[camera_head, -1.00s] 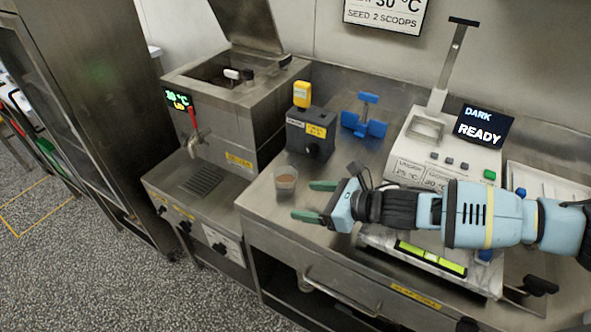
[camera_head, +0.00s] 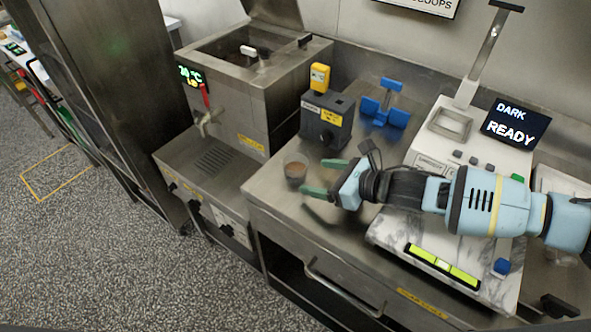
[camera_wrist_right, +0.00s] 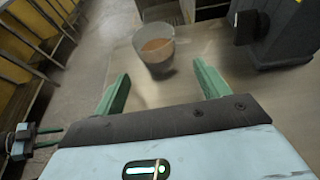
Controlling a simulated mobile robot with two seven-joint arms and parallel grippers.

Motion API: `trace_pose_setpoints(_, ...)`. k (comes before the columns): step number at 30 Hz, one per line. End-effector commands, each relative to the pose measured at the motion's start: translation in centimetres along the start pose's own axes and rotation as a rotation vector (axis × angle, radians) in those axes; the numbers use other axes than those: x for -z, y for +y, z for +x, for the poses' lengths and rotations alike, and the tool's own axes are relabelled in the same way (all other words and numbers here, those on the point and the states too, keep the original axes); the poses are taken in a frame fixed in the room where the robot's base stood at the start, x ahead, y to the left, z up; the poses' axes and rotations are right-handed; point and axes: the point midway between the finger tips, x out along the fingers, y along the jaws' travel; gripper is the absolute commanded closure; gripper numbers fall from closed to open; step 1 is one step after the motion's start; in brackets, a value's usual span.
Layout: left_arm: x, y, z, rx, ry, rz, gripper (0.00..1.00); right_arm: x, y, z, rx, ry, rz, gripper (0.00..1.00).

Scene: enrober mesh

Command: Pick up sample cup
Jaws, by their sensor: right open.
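The sample cup (camera_head: 296,168) is a small clear cup with brown contents, upright on the steel counter near its left front edge. It also shows in the right wrist view (camera_wrist_right: 155,48), just beyond the fingertips and roughly between their lines. My right gripper (camera_head: 318,176) is open, with two green fingers pointing left at the cup. In the right wrist view the fingers (camera_wrist_right: 160,82) are spread and nothing is between them. The cup appears apart from both fingers. In the lower left of the wrist view, another gripper with green fingers (camera_wrist_right: 48,137) shows in part, likely my left one.
A dark grey box with a yellow-topped device (camera_head: 328,125) stands behind the cup. A blue stand (camera_head: 385,112) is further back. A machine with a READY screen (camera_head: 515,124) and marble slab (camera_head: 400,232) lie right. The tank with a tap (camera_head: 207,122) is left.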

Motion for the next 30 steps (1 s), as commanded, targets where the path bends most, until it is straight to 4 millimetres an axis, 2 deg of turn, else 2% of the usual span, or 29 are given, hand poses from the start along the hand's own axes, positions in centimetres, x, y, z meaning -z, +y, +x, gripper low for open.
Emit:
trace_pose_setpoints(12,0.1,0.0,0.0,0.000,0.001,0.000,0.67,0.1,0.3,4.6,-0.001,0.000,0.001,0.26)
trace_pose_setpoints(22,0.1,0.0,0.0,0.000,0.001,0.000,0.67,0.0,0.2,5.1,0.000,-0.001,0.000,0.26)
trace_pose_setpoints(30,0.2,0.0,0.0,0.000,0.003,-0.002,0.67,0.0,0.2,5.1,0.000,-0.001,0.000,0.61)
